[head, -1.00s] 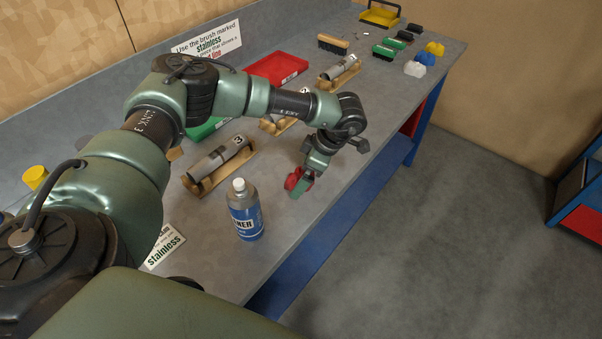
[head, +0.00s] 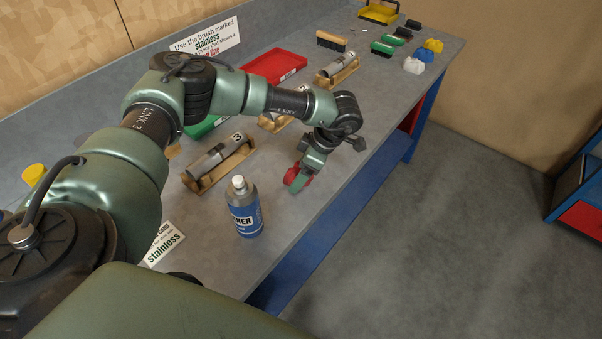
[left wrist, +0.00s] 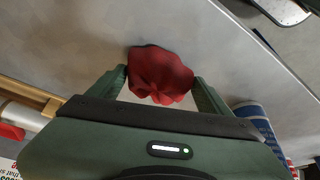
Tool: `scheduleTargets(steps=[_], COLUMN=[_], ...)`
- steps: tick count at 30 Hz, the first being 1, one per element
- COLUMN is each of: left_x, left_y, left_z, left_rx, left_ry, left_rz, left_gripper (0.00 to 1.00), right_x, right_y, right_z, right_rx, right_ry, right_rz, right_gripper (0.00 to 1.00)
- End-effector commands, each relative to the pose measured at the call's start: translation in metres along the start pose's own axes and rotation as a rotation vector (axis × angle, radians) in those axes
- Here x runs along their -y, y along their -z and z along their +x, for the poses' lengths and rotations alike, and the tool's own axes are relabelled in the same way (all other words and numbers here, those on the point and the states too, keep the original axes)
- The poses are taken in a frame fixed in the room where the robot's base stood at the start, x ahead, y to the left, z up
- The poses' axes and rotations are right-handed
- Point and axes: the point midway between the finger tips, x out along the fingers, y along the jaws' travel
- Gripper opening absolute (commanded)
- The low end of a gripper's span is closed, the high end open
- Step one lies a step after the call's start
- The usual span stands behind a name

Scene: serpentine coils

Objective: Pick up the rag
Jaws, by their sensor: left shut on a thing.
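The red rag (head: 302,180) is at my left gripper (head: 297,182), over the front part of the bench in the head view. In the left wrist view the crumpled rag (left wrist: 160,76) sits between the two green fingers of my left gripper (left wrist: 162,88), which is shut on it. I cannot tell clearly whether the rag still touches the bench top. My right gripper is not in view.
A blue and white can (head: 244,208) stands close to the gripper on the left. A wooden holder with a tube (head: 218,157) lies behind it. A red tray (head: 274,66) and several brushes are further back. The bench (head: 300,225) front edge is near.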

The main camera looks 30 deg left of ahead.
Motion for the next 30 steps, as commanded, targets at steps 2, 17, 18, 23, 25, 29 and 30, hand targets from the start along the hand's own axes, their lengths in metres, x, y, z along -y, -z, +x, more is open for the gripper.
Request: scheduleTargets(steps=[2, 17, 18, 23, 25, 29, 30], left_x=[-0.001, -0.001, -0.001, 0.000, 0.000, 0.000, 0.000], left_y=[0.003, 0.051, 0.054, 0.066, 0.069, 0.073, 0.073], left_z=[-0.007, -0.124, -0.133, -0.160, -0.168, -0.176, -0.177], left_rx=[0.003, 0.004, 0.003, 0.002, 0.002, 0.000, 0.000], left_ry=[-0.002, -0.007, -0.006, -0.004, -0.003, -0.001, -0.001], left_rz=[-0.001, -0.001, -0.001, 0.000, 0.001, 0.001, 0.001], left_gripper=[0.40, 0.40, 0.40, 0.40, 0.40, 0.40, 0.40], right_x=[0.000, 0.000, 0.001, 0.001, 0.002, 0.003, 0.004], right_y=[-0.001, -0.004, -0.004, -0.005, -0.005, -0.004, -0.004], right_z=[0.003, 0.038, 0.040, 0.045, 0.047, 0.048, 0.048], right_rx=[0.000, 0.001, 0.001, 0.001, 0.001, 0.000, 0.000], right_ry=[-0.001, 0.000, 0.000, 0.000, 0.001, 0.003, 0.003], right_rz=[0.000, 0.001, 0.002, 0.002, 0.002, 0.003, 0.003], right_gripper=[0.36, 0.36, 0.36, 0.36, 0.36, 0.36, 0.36])
